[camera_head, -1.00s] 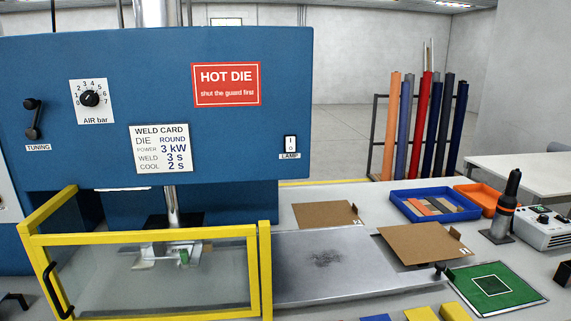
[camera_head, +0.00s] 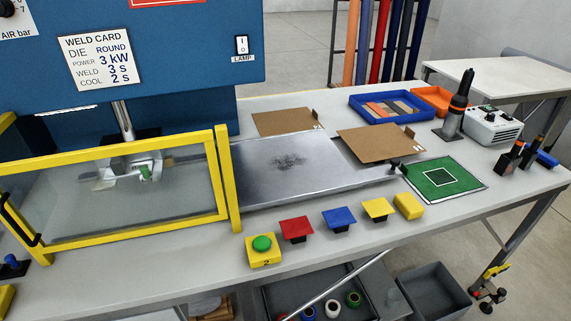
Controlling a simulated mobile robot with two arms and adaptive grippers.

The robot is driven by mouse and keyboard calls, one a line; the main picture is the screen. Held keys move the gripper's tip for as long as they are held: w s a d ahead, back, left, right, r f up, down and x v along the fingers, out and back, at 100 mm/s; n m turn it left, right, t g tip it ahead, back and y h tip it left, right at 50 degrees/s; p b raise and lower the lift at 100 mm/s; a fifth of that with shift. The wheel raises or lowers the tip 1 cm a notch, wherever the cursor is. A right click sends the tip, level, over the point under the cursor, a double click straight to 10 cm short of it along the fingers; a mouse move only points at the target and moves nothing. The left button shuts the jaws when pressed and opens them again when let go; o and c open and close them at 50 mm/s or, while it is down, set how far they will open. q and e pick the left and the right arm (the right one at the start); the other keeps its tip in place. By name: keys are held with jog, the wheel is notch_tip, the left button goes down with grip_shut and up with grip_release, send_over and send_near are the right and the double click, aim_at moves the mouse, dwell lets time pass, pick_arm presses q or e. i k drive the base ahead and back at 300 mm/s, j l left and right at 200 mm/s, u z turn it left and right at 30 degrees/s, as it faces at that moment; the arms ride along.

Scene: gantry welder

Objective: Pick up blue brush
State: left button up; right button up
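A small blue item (camera_head: 547,159), which could be the blue brush, is at the right end of the bench, beside black upright holders. It is too small to make out its bristles or handle. Neither of my grippers shows in the head view.
The black holders (camera_head: 521,155) stand close to the blue item. A grey control box (camera_head: 494,127) and a black hand tool on a stand (camera_head: 456,112) are behind to the left. A yellow-framed guard (camera_head: 110,160) is at left.

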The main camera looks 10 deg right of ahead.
aim_at(548, 162)
jog(key=z, duration=1.8)
jog(key=i+l, duration=0.15)
jog(key=l, duration=0.15)
jog(key=i+l+u, duration=0.1)
jog(key=l, duration=0.25)
jog(key=i+l, duration=0.25)
jog(key=i+l+u, duration=0.1)
jog(key=l, duration=0.25)
jog(key=i+l+u, duration=0.1)
jog(key=l, duration=0.25)
jog(key=i+l, duration=0.25)
jog(key=l+u, duration=0.05)
jog(key=l, duration=0.05)
